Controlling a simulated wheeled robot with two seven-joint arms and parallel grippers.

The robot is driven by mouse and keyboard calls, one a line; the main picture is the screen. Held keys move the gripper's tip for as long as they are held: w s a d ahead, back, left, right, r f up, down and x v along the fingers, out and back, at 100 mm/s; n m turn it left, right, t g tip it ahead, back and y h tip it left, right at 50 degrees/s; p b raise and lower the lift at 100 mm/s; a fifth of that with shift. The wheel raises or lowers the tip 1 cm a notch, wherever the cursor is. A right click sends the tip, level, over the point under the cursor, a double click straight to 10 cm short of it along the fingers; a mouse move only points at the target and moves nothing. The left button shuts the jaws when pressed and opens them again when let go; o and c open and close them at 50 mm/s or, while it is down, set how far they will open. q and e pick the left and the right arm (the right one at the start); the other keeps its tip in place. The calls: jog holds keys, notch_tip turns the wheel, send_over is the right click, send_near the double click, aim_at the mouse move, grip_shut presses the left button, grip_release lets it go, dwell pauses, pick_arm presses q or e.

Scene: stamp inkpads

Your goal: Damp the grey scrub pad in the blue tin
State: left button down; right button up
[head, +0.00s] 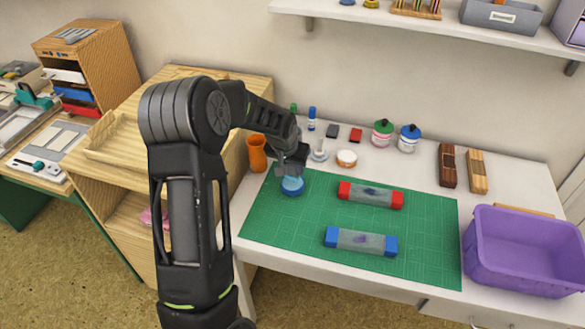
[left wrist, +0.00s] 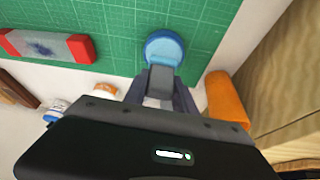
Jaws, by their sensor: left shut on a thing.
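The round blue tin (head: 292,187) sits at the left back part of the green cutting mat. It shows a lighter blue inside in the left wrist view (left wrist: 165,46). My left gripper (head: 293,165) is right over the tin, pointing down. In the left wrist view, its fingers (left wrist: 160,92) are closed on a grey block, which I take to be the grey scrub pad (left wrist: 160,80). The pad overlaps the tin's near edge in that view; I cannot tell whether they touch. My right gripper is not in view.
On the green mat (head: 270,230) lie a red-ended grey bar (head: 370,195) and a blue-ended one (head: 361,241), both ink-stained. An orange cup (head: 256,153) stands close left of the tin. A purple bin (head: 525,252) is at right. Jars and small pads line the back.

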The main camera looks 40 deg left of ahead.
aim_at(292, 169)
pick_arm(q)
jog(key=shift+r+p, duration=1)
jog(key=shift+r, duration=1.2)
jog(key=shift+s+f+n, duration=0.1)
jog(key=shift+f+n, duration=0.05)
jog(key=shift+n, duration=0.15)
jog(key=shift+s+d+f+n, duration=0.15)
jog(key=shift+s+d+f, duration=0.15)
jog(key=shift+s, duration=0.2)
jog(key=shift+s+d+f+n, duration=0.15)
jog(key=shift+s+d+f, duration=0.1)
jog(key=shift+s, duration=0.2)
jog(key=s+d+r+m, duration=0.1)
jog(key=d+r+m, duration=0.1)
jog(key=d, duration=0.9)
jog(key=d+r+m+h, duration=0.1)
jog(key=d+r, duration=0.4)
jog(key=d, duration=0.6)
jog(key=shift+s+m, duration=0.4)
jog(key=shift+m, duration=0.2)
